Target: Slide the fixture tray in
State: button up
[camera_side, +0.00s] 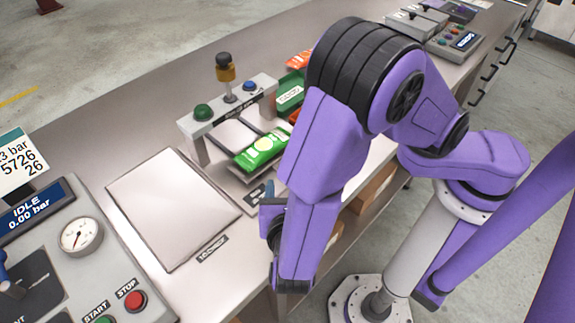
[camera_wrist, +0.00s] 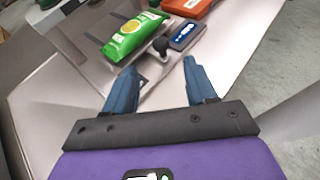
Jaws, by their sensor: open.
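The fixture tray (camera_side: 236,134) is a pale grey plate under a grey bridge (camera_side: 240,104) that carries a green and a blue button. A green packet with a yellow-green emblem (camera_side: 262,149) lies on it and sticks out at the front; the packet also shows in the wrist view (camera_wrist: 135,36). A dark round knob (camera_wrist: 160,45) stands at the tray's front, just beyond my fingertips. My gripper (camera_wrist: 160,68) is open and empty, its blue fingers on either side of the knob's line. In the side view my arm hides the knob and most of the gripper.
A pale flat panel (camera_side: 172,207) lies left of the bridge. A control console with a gauge (camera_side: 80,236) stands at the lower left. A small blue display (camera_wrist: 186,35) sits right of the knob. Orange and green packs (camera_side: 290,91) lie behind.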

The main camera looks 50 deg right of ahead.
jog(key=x, duration=0.9)
jog(key=shift+w+d+f, duration=0.1)
jog(key=shift+w+d, duration=0.05)
jog(key=shift+d, duration=0.05)
